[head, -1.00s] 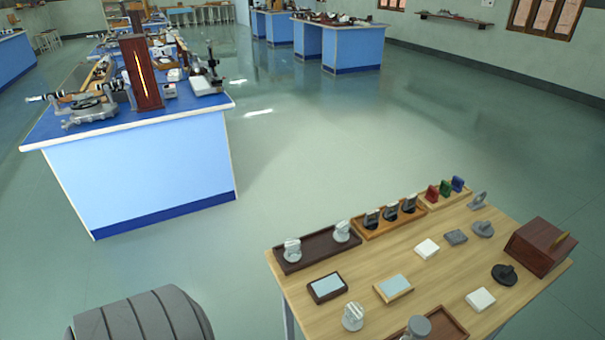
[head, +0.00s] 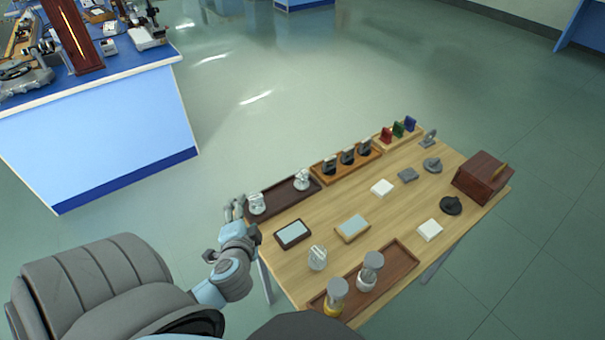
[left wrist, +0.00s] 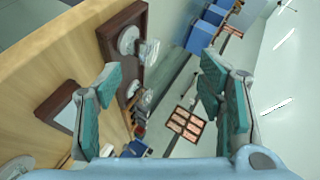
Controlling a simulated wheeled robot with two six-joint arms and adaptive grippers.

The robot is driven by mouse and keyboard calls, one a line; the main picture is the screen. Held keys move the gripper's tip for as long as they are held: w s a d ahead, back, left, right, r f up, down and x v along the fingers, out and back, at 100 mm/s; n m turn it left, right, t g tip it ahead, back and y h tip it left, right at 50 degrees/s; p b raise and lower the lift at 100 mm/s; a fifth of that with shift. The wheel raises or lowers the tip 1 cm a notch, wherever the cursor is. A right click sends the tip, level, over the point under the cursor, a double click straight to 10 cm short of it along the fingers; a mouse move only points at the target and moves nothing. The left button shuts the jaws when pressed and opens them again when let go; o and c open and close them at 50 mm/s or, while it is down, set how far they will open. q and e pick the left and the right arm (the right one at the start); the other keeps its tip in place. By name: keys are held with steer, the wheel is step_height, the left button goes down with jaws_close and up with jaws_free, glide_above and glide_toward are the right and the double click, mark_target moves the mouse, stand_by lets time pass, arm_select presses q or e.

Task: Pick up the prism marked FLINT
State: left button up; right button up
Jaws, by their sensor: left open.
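Two clear prisms on pale round mounts stand in a dark brown tray (head: 279,197) at the table's back left: a left one (head: 257,204) and a right one (head: 302,180). Another pale-mounted clear piece (head: 317,258) stands at the front. No FLINT marking is readable, so I cannot tell which prism bears it. My left gripper (head: 235,209) is open and empty, beside the tray's left end. In the left wrist view, its spread teal fingers (left wrist: 160,88) have the brown tray (left wrist: 108,37) and its pale mounts (left wrist: 128,41) beyond them. My right gripper is out of view.
The wooden table (head: 385,215) also holds an orange-brown tray with dark-mounted pieces (head: 347,157), coloured blocks (head: 398,130), a wooden box (head: 483,176) and a front tray with two jars (head: 395,277). Open floor lies behind; a blue bench (head: 100,150) stands back left.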

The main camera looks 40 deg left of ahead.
arm_select(q)
steer(key=w+r+m+t+h, duration=0.4)
steer(key=w+r+m+t, duration=0.5)
steer(key=m, duration=0.6)
steer(key=m+g+h, duration=0.5)
steer(key=m, duration=1.1)
glide_toward(299, 179)
steer(key=w+a+f+b, duration=0.1)
steer(key=b, duration=0.3)
steer(key=shift+a, duration=0.35)
steer(key=b+x, duration=0.5)
steer(key=shift+w+d+r, duration=0.1)
steer(key=shift+w+d, duration=0.1)
steer(key=shift+w+d+b, duration=0.1)
steer(key=shift+w+b, duration=0.2)
steer(key=shift+w, duration=0.35)
steer(key=w+b, duration=0.1)
steer(key=w+f, duration=0.1)
steer(key=w+d+b, duration=0.1)
steer(key=shift+w+f+b, duration=0.15)
steer(key=shift+f+b, duration=0.2)
steer(key=shift+f, duration=0.05)
steer(key=shift+w+d, duration=0.1)
steer(key=shift+w, duration=0.1)
steer(key=shift+c, duration=0.3)
